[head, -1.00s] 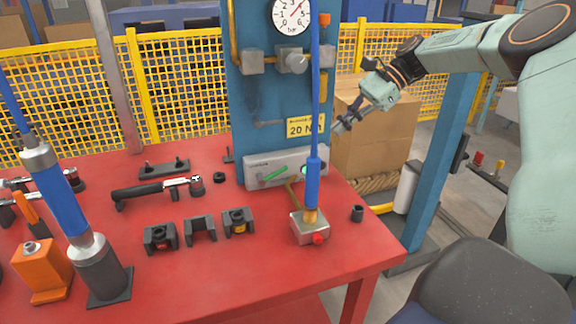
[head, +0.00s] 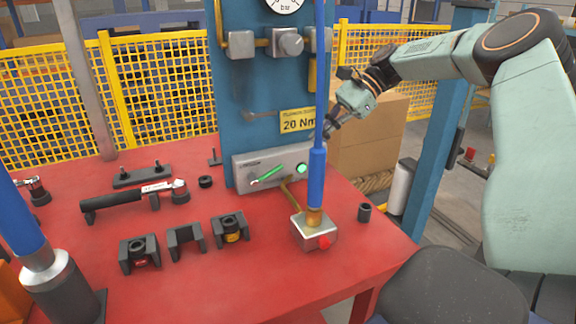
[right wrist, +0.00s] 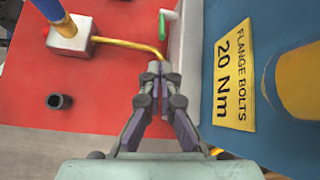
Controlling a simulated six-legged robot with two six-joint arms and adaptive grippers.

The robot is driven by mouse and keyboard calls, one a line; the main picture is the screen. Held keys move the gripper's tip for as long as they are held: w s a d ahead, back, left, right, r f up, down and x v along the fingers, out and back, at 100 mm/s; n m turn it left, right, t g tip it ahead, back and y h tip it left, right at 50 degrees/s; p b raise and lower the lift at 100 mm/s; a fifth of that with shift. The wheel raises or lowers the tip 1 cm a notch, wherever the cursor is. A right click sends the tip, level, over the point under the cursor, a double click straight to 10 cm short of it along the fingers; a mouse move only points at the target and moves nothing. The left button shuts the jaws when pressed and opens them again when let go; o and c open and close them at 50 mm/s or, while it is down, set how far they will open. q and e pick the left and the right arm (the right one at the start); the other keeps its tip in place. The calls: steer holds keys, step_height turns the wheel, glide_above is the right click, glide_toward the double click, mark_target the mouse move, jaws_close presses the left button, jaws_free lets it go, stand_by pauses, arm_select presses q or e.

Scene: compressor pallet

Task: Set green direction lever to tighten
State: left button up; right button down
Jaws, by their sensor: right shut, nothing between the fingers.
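The green direction lever (head: 266,174) is on the front of a grey control box (head: 240,160) at the back of the red table. It lies slanted, its right end higher. In the right wrist view a green lever end (right wrist: 164,22) shows at the top, beyond my fingertips. My right gripper (head: 328,130) is shut and empty, to the right of the lever and above the box's right end, apart from the lever. In the right wrist view its fingertips (right wrist: 158,68) are together beside the grey box. My left gripper is not in view.
A blue post with a yellow 20 Nm sign (head: 298,121) stands behind the box. A blue hanging tool (head: 317,175) stands in a metal block (head: 312,232) before the box's right part. A black socket (head: 365,212) and a torque wrench (head: 130,197) are on the table.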

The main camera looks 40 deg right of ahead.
steer(key=b+x, duration=0.1)
steer(key=x, duration=0.2)
steer(key=b+x, duration=0.1)
steer(key=x, duration=0.2)
steer(key=d+f+b+x, duration=0.1)
steer(key=x, duration=0.2)
steer(key=shift+w+a+f+b, duration=0.1)
steer(key=shift+w+b, duration=0.15)
steer(key=shift+b, duration=0.15)
steer(key=shift+s+a, duration=0.1)
steer(key=shift+a, duration=0.5)
steer(key=shift+d+f, duration=0.15)
steer(key=shift+d, duration=0.05)
steer(key=shift+a+r+p, duration=0.15)
steer(key=shift+r+p, duration=0.15)
steer(key=r+h+p, duration=0.1)
steer(key=p, duration=0.5)
steer(key=shift+a+r+g, duration=0.2)
steer(key=shift+g, duration=0.1)
steer(key=shift+w+a+r+p, duration=0.15)
steer(key=shift+w+r+p, duration=0.1)
steer(key=shift+p, duration=0.85)
